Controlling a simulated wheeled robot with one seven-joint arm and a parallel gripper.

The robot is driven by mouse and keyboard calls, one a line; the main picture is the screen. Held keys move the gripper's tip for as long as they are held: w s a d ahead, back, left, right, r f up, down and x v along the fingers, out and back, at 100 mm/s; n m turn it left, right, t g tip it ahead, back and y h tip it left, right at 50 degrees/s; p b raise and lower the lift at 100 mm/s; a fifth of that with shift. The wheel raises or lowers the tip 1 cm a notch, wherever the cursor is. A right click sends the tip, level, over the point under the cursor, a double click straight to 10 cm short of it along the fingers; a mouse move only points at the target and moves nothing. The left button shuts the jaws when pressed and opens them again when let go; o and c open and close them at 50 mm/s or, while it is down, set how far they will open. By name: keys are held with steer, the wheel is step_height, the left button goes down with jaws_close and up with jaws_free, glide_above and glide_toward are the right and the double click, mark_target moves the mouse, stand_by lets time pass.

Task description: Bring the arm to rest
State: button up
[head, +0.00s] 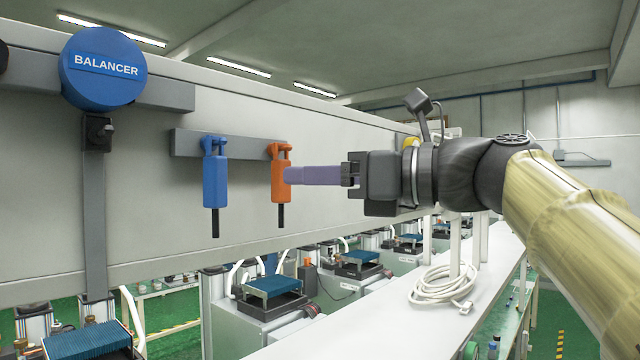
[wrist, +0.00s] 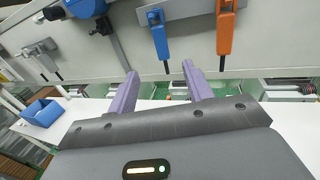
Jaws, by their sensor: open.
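My gripper (head: 318,175) is raised in front of the white wall panel, its purple fingers pointing left in the head view. In the wrist view my gripper (wrist: 160,90) shows two purple fingers spread apart with nothing between them. The fingertips overlap the orange hanging tool (head: 279,172) in the head view. The wrist view shows the orange tool (wrist: 225,30) beyond the fingers, hanging on its bracket, so it is not held. A blue hanging tool (head: 214,180) hangs to its left. My arm stretches in from the right.
A blue balancer (head: 103,68) is mounted on the panel at the upper left. Below is a white bench (head: 390,335) with a coiled white cable (head: 440,285). Several machines with blue-topped sieves (head: 272,286) stand beneath the panel. A blue bin (wrist: 43,112) sits at the left in the wrist view.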

stand_by(0.4)
steer(key=w+d+f+n+h+b, duration=0.1)
steer(key=w+d+f+n+h, duration=0.15)
steer(key=f, duration=0.95)
steer(key=w+d+f+n+h, duration=0.1)
steer(key=w+d+f+h, duration=0.2)
steer(key=f, duration=0.8)
steer(key=w+d+f+n+h+b, duration=0.1)
steer(key=w+f+n+h, duration=0.3)
steer(key=f, duration=0.8)
steer(key=s+d+f+n+g+h, duration=0.1)
steer(key=s+d+f+n+h, duration=0.1)
steer(key=s+f+n, duration=0.3)
steer(key=s+d+f+n+g+h+b, duration=0.1)
steer(key=s+f+n, duration=0.4)
steer(key=f, duration=0.9)
steer(key=s+d+f+n+g+h+b, duration=0.1)
steer(key=s+d+f+n+g+h, duration=0.2)
steer(key=f, duration=0.6)
steer(key=s+d+n+h, duration=0.1)
steer(key=s+d+n, duration=0.1)
steer(key=s, duration=0.1)
steer(key=shift+d+f, duration=0.35)
steer(key=shift+n, duration=0.25)
steer(key=shift+c, duration=0.4)
